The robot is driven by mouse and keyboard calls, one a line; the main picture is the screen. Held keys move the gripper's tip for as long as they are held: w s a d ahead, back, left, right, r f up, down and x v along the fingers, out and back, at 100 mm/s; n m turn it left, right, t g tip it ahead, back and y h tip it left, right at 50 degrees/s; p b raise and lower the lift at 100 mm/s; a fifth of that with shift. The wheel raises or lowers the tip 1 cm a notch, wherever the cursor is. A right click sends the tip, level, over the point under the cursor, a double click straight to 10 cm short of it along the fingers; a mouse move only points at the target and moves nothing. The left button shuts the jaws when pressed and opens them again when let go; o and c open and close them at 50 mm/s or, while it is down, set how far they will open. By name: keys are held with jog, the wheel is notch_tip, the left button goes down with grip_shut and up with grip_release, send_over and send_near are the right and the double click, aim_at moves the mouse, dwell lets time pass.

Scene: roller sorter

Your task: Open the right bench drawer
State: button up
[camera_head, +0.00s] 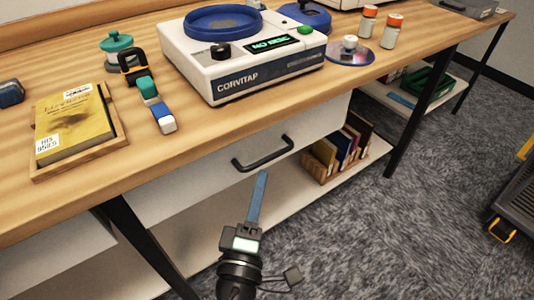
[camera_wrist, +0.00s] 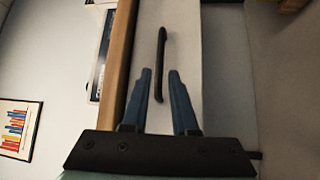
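The white right bench drawer (camera_head: 205,182) sits under the wooden bench top, its front close beneath the top's edge, and looks shut. Its black bar handle (camera_head: 262,160) is on the front. The handle also shows in the wrist view (camera_wrist: 160,62), running lengthwise between and beyond the fingertips. My gripper (camera_head: 263,174) has blue fingers and points up at the handle from just below it. In the wrist view my gripper (camera_wrist: 160,72) is open, one finger on each side of the handle's line. I cannot tell whether the fingers touch it.
The bench top (camera_head: 200,130) holds a Corvitap device (camera_head: 245,60), a yellow book on a tray (camera_head: 70,125) and small bottles. A lower shelf (camera_head: 355,160) holds books. Black bench legs (camera_head: 145,245) flank the drawer. A dark cart (camera_head: 515,210) stands at right; carpet between is clear.

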aim_at(267, 157)
jog(key=x, duration=0.7)
jog(key=shift+p, duration=0.3)
grip_shut()
dwell(1.0)
